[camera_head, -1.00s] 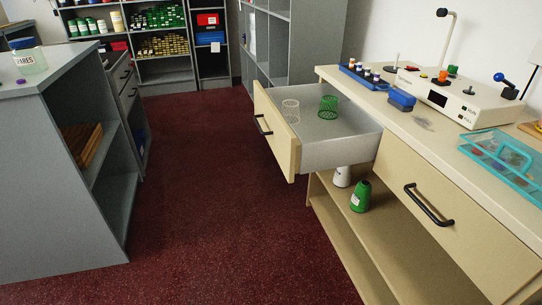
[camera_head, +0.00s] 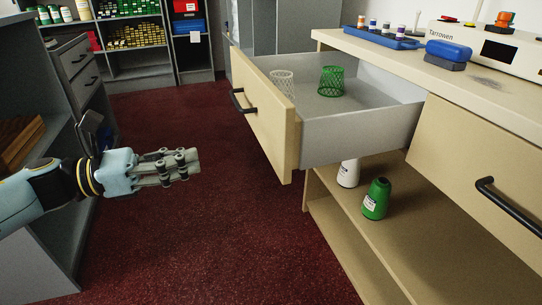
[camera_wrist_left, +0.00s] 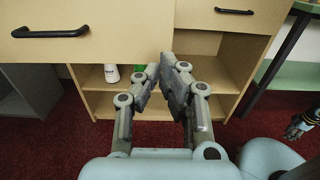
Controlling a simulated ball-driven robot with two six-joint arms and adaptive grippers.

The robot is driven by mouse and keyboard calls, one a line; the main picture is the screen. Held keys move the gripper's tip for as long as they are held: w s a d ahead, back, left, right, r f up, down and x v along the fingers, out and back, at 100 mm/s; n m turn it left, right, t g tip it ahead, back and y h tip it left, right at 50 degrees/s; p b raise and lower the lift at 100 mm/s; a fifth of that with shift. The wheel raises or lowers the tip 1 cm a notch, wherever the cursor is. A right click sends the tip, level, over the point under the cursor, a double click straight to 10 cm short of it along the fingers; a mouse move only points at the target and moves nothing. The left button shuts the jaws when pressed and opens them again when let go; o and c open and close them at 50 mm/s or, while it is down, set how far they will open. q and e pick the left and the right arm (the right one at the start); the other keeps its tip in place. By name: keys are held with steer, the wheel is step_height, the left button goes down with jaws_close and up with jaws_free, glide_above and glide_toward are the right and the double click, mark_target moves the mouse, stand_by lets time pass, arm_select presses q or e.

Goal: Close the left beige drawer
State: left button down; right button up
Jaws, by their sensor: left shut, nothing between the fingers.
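The left beige drawer (camera_head: 262,112) is pulled out of the counter, with a black bar handle (camera_head: 238,101) on its front. Inside stand a white mesh cup (camera_head: 283,84) and a green mesh cup (camera_head: 331,81). My left gripper (camera_head: 192,162) is shut and empty, in front of the drawer, left of its face and apart from it. In the left wrist view the fingers (camera_wrist_left: 168,68) point toward the counter, and the drawer front (camera_wrist_left: 120,45) with its handle (camera_wrist_left: 50,33) shows at upper left. What looks like my right gripper (camera_wrist_left: 298,127) shows small at the right edge.
The beige counter (camera_head: 470,83) carries a blue rack (camera_head: 380,38), a blue box (camera_head: 448,50) and a white device. A closed right drawer (camera_head: 460,150) has a black handle. Red floor is clear.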

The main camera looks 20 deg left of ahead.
mark_target(278, 143)
arm_select(q)
steer(key=x, duration=1.4)
arm_select(e)
steer(key=shift+f, duration=0.25)
steer(key=shift+d, duration=0.1)
